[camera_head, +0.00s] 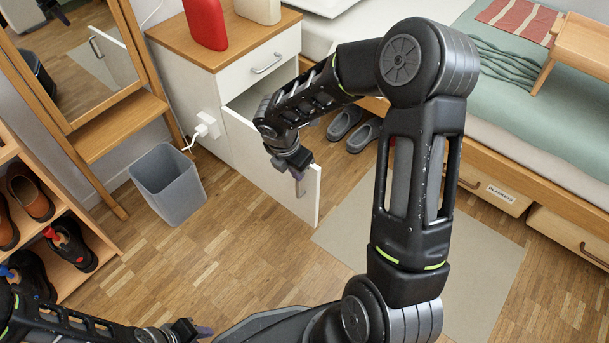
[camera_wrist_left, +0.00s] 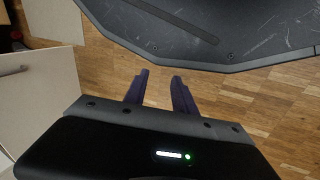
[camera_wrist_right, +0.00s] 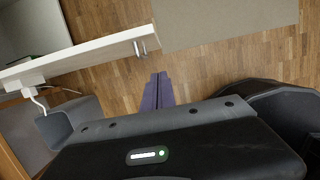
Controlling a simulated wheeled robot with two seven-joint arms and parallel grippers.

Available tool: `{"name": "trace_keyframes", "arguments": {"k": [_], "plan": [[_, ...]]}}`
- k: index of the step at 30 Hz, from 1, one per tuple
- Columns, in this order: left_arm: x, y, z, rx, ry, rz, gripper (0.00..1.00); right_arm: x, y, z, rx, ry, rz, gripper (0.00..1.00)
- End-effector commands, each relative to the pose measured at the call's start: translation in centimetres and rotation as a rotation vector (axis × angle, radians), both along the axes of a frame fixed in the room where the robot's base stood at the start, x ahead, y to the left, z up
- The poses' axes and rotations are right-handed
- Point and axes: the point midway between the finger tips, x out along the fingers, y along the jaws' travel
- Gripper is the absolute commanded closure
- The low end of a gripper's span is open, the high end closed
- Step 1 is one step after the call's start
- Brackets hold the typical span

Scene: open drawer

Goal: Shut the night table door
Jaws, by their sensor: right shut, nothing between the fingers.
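The night table (camera_head: 200,80) stands at the back, with a wooden top. Its white lower door (camera_head: 262,165) is swung wide open into the room. The door's handle (camera_head: 300,187) is near its free edge, and it also shows in the right wrist view (camera_wrist_right: 141,47). My right gripper (camera_head: 298,170) is shut and empty, in front of the door's outer face near the handle. In the right wrist view its closed fingers (camera_wrist_right: 158,90) appear apart from the handle. My left gripper (camera_head: 197,330) is low at the front, away from the door; its fingers (camera_wrist_left: 160,88) are spread and empty.
A grey bin (camera_head: 168,185) stands left of the door, below a plugged-in white adapter (camera_head: 207,125). Grey shoes (camera_head: 360,133) lie by the bed. A shoe rack (camera_head: 90,235) and mirror stand left. A beige rug (camera_head: 475,270) lies right.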

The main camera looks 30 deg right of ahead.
Motion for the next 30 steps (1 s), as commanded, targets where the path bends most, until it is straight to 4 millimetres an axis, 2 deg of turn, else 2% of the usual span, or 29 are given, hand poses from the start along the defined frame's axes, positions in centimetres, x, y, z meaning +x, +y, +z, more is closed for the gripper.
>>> {"name": "trace_keyframes", "arguments": {"k": [8,15,18,21,24,30], "plan": [[0.4,0.3,-1.9,0.005,-0.006,0.009,0.68,0.1,-0.7,-3.8,0.001,0.002,0.0,1.0],[0.8,0.4,-4.2,0.009,-0.017,0.016,0.68,0.5,-1.9,-8.6,0.002,0.002,-0.001,1.0],[0.9,0.4,-4.9,0.009,-0.021,0.018,0.68,0.7,-2.5,-10.1,0.002,0.0,-0.003,1.0],[1.0,0.3,-5.0,0.01,-0.023,0.019,0.68,1.2,-4.3,-9.6,0.001,-0.002,-0.008,1.0],[1.0,0.3,-5.2,0.01,-0.024,0.019,0.68,1.5,-5.3,-9.5,0.001,-0.002,-0.004,1.0],[1.1,0.3,-5.3,0.01,-0.025,0.019,0.68,1.7,-6.1,-9.4,0.001,-0.001,-0.002,1.0]]}}
